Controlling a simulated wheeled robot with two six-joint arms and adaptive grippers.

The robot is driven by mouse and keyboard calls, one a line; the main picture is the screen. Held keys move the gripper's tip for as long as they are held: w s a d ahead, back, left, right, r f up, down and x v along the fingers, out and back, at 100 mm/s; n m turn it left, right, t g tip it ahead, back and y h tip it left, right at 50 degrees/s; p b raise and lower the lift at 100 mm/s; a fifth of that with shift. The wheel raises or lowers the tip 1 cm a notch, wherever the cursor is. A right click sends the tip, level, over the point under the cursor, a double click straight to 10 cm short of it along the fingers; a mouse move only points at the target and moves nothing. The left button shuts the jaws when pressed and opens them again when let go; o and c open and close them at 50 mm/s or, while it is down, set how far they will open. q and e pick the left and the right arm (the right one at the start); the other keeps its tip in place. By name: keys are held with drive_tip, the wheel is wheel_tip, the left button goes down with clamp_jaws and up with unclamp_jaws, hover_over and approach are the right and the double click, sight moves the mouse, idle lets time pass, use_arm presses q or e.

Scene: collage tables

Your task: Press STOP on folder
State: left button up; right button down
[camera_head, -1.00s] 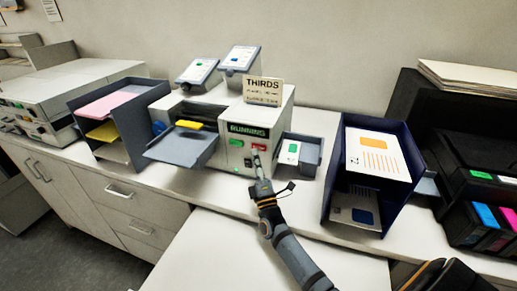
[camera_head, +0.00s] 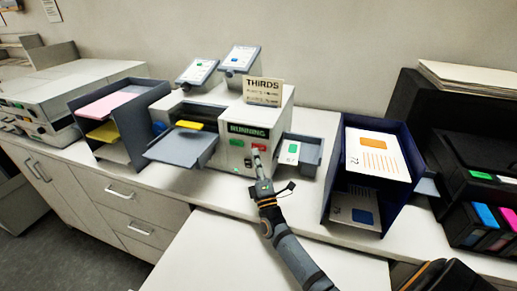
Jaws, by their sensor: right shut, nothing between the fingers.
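The folder (camera_head: 272,116) is a white machine on the counter, with a sign reading THIRDS on top. Its dark display (camera_head: 248,130) reads RUNNING. Below the display are a green button (camera_head: 237,143) and a red button (camera_head: 259,148). My right gripper (camera_head: 257,160) is shut and empty. Its tip is at the front panel, just below the red button and partly over it. I cannot tell whether the tip touches the button. My left gripper is not in view.
A grey feed tray (camera_head: 180,149) juts out from the folder's left side. A small grey output tray (camera_head: 311,156) with a card stands at its right. A dark blue paper rack (camera_head: 383,131) is further right. The white surface in front is clear.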

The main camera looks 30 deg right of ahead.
drive_tip(key=shift+w, duration=0.1)
idle(0.4)
drive_tip(key=shift+w+d, duration=0.2)
drive_tip(key=shift+d, duration=0.1)
drive_tip(key=shift+w+d+p, duration=0.3)
drive_tip(key=shift+d, duration=0.05)
idle(0.8)
drive_tip(key=shift+s+a+r+p, duration=0.1)
drive_tip(key=shift+s+a+p, duration=0.15)
drive_tip(key=shift+p, duration=0.1)
drive_tip(key=shift+s+a, duration=0.35)
drive_tip(key=shift+a, duration=0.05)
drive_tip(key=shift+p, duration=0.3)
